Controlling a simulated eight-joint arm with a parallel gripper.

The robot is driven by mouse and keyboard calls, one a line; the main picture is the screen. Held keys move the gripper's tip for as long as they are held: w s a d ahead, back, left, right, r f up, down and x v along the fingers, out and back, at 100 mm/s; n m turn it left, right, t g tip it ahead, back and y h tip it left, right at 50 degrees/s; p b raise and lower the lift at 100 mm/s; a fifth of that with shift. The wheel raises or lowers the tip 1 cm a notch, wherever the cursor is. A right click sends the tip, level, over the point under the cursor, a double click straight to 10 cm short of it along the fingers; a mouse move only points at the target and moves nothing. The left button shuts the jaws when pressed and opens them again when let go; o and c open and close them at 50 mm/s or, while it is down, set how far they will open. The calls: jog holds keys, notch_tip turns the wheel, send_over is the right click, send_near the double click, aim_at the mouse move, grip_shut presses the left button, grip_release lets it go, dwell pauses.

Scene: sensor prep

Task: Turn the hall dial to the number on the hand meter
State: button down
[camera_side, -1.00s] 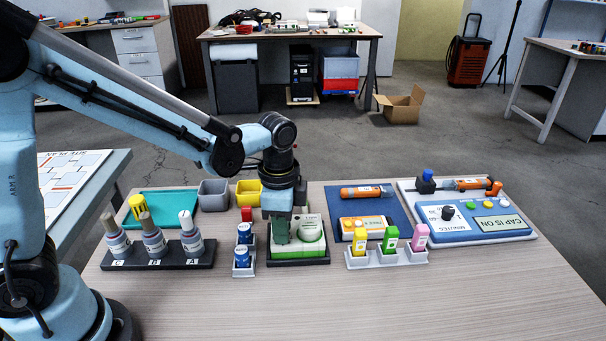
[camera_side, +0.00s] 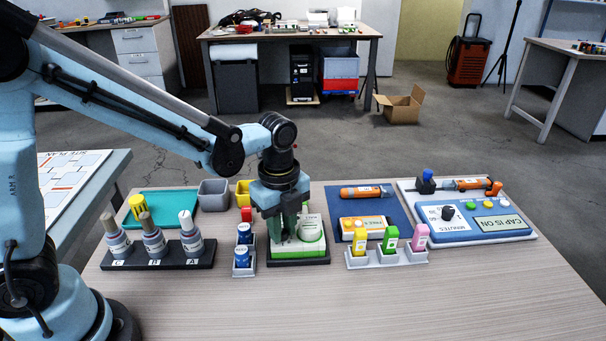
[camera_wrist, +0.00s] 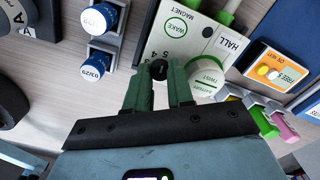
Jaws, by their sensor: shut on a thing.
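The hall unit (camera_wrist: 206,47) is a white panel marked HALL, WAKE and MAGNET; it also stands in a dark tray in the side view (camera_side: 312,222). Its dial is a small black knob (camera_wrist: 158,68) with the digits 5 and 4 visible beside it; the rest of its scale is hidden. My gripper (camera_wrist: 160,74) is shut on this knob, one green finger on each side; in the side view my gripper (camera_side: 287,240) covers the dial. An orange box (camera_side: 362,223) has small lettering, partly readable as FREE in the wrist view (camera_wrist: 272,68). I cannot tell which device is the hand meter.
The front of the table is clear.

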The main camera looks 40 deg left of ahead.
jog(key=shift+m, duration=0.6)
jog(key=c, duration=1.2)
grip_release()
jog(key=shift+c, duration=0.2)
jog(key=shift+r, duration=0.15)
notch_tip(320, 180, up, 12)
